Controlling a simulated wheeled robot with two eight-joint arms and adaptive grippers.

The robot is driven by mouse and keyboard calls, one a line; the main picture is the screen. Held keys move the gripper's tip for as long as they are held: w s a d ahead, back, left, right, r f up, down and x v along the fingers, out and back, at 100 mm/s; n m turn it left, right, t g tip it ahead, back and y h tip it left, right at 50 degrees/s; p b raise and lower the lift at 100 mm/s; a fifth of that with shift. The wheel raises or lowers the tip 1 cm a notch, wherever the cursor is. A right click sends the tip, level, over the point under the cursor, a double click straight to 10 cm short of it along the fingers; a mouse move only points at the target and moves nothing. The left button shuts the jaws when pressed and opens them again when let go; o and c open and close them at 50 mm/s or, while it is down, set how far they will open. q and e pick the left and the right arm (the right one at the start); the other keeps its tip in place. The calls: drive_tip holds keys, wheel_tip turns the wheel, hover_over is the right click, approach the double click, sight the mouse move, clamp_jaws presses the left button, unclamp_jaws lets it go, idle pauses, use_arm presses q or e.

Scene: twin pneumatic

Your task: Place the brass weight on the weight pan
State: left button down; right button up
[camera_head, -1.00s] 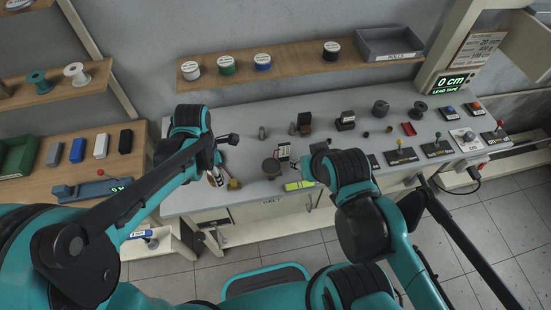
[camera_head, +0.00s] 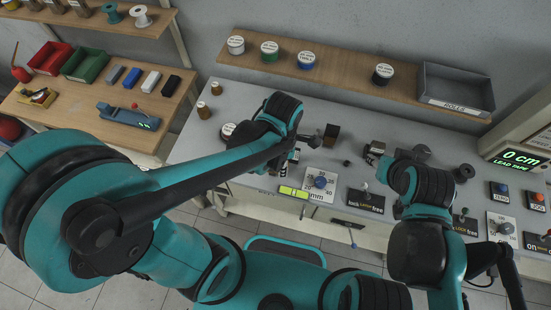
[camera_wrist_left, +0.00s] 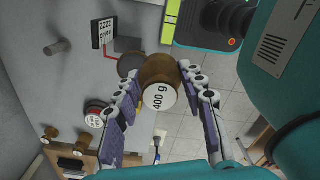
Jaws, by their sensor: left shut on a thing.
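My left gripper (camera_wrist_left: 160,82) is shut on the brass weight (camera_wrist_left: 160,98), a short brown cylinder whose pale end face reads 400 g. In the left wrist view, a dark round disc (camera_wrist_left: 129,65) that looks like the weight pan lies just beyond and left of the held weight, partly overlapped by it. I cannot tell the height gap between them. In the head view my left arm covers the held weight and the disc.
Two small brown weights with pale tops (camera_head: 215,88) stand at the bench's back left, near a round labelled thing (camera_head: 228,130). A green-yellow bar (camera_head: 293,192) and a blue-knobbed plate (camera_head: 320,181) lie at the front. Labelled rolls (camera_head: 308,61) stand on the shelf above.

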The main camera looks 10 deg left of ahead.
use_arm(q)
drive_tip(key=w+a+f, duration=0.1)
drive_tip(key=w, duration=0.1)
drive_tip(key=w+a+f, duration=0.2)
drive_tip(key=shift+b, duration=0.4)
drive_tip(key=shift+w+a+f, duration=0.2)
drive_tip(key=shift+a+f, duration=0.15)
drive_tip(key=shift+f, duration=0.05)
drive_tip(key=shift+f+b, duration=0.6)
drive_tip(key=shift+f, duration=1.25)
